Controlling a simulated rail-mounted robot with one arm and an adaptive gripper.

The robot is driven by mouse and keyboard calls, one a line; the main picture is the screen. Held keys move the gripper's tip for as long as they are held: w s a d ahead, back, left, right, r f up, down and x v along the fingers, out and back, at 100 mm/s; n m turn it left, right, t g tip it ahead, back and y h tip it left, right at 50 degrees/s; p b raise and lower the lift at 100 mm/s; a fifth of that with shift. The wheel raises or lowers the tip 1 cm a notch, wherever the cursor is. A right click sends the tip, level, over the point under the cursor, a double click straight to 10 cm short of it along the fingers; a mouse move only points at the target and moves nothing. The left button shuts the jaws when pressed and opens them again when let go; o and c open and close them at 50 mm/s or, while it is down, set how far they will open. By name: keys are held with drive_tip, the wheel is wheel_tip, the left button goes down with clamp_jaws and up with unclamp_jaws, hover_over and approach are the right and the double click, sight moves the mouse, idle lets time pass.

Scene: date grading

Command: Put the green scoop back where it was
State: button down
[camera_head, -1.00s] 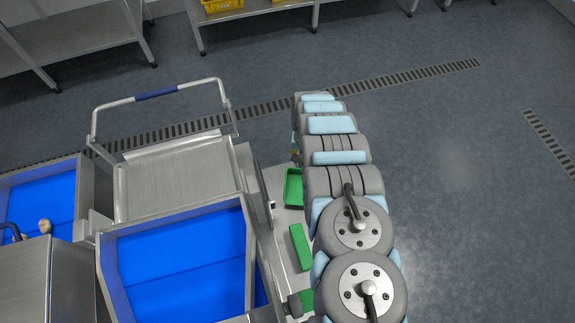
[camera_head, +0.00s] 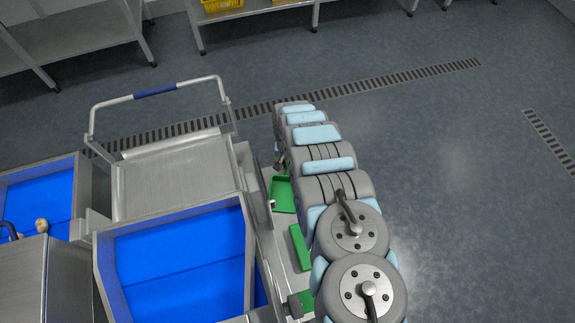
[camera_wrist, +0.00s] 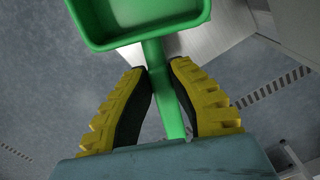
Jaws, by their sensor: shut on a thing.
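The green scoop (camera_wrist: 140,14) fills the top of the wrist view, with its pan away from me. Its handle runs down between the yellow-and-black fingers of my gripper (camera_wrist: 157,68), which is shut on it. In the head view the green scoop (camera_head: 284,197) shows just left of my arm, over or near the pale worktop (camera_head: 283,228). I cannot tell whether it touches that surface. My gripper is mostly hidden by my arm in the head view.
Other green pieces (camera_head: 299,248) lie along the pale worktop. A metal machine edge and blue-lined bins (camera_head: 180,240) stand to the left, with a steel cart (camera_head: 175,180) behind. Open floor (camera_head: 450,200) lies to the right.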

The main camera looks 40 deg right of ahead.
drive_tip(key=shift+f, duration=0.3)
drive_tip(key=c, duration=1.1)
unclamp_jaws()
drive_tip(key=shift+s, duration=0.1)
drive_tip(key=shift+w+d+r+p, duration=0.15)
drive_tip(key=shift+r+p, duration=0.3)
drive_tip(key=shift+r, duration=2.65)
drive_tip(key=shift+w+d+r+p, duration=0.1)
drive_tip(key=shift+r+p, duration=0.3)
drive_tip(key=shift+r, duration=2.65)
drive_tip(key=shift+s, duration=0.1)
